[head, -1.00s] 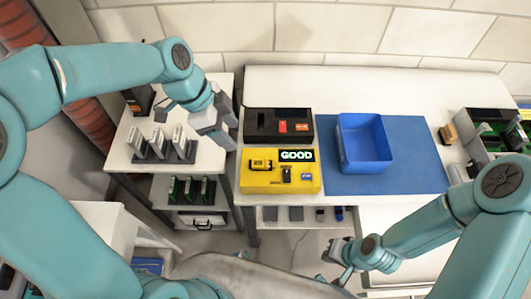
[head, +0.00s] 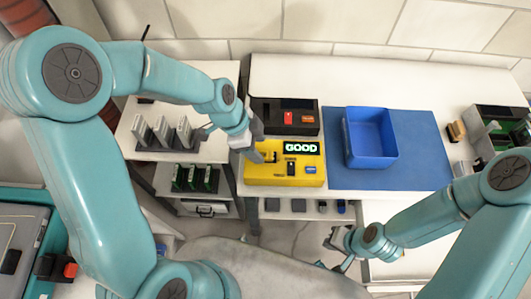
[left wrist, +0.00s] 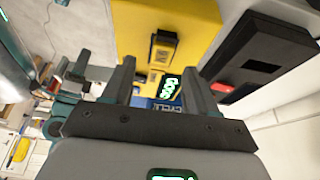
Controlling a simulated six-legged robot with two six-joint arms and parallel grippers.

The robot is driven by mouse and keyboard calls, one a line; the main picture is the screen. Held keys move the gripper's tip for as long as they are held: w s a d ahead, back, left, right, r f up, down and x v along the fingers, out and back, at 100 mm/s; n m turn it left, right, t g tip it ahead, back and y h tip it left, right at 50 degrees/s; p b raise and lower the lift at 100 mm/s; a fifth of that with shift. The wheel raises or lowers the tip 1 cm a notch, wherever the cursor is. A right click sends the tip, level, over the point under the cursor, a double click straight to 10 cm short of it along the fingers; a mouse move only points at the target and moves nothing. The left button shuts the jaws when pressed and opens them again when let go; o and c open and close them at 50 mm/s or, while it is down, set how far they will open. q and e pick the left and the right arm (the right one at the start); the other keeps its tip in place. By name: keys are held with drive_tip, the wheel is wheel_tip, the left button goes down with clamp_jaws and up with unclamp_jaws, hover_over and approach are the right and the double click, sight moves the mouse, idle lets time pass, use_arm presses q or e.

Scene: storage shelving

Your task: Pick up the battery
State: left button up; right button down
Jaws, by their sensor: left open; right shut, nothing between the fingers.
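The battery, a small yellow and black block, sits on the left part of the yellow tester (head: 258,178). It shows in the left wrist view (left wrist: 163,48) just beyond my fingertips. In the head view it is mostly hidden behind my left gripper (head: 260,146), which is over the tester's left end. In the left wrist view my left gripper (left wrist: 158,68) is open, with nothing held between its fingers. The tester's screen (head: 301,148) reads GOOD in green. My right gripper (head: 338,252) is shut and empty, low in front of the bench.
A black box (head: 268,113) with red and orange parts stands behind the tester. A blue bin (head: 372,160) stands on a blue mat (head: 420,178) to the right. A shelf with upright grey modules (head: 163,132) is on the left.

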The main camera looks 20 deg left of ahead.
sight(264, 154)
use_arm(q)
drive_tip(key=x, duration=0.3)
drive_tip(key=shift+f, duration=0.2)
clamp_jaws()
drive_tip(key=shift+w, duration=0.1)
